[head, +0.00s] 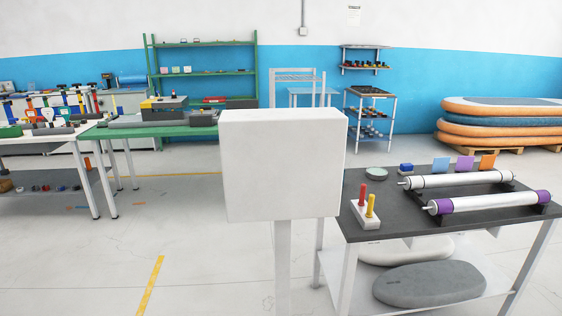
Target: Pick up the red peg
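The red peg (361,194) stands upright in a small white block (365,218) near the front left corner of the dark-topped table (407,222) on the right. A yellow peg (370,207) stands upright beside it in the same block, slightly to the right. The lower end of the red peg is hidden in or behind the block. Neither of my grippers is in view, and no arm shows near the pegs.
A white box (283,165) on a post fills the middle foreground, just left of the table. Two rollers (487,202) lie on the table, with a round dish (377,174) behind the pegs. Bare floor (190,255) lies at the left front.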

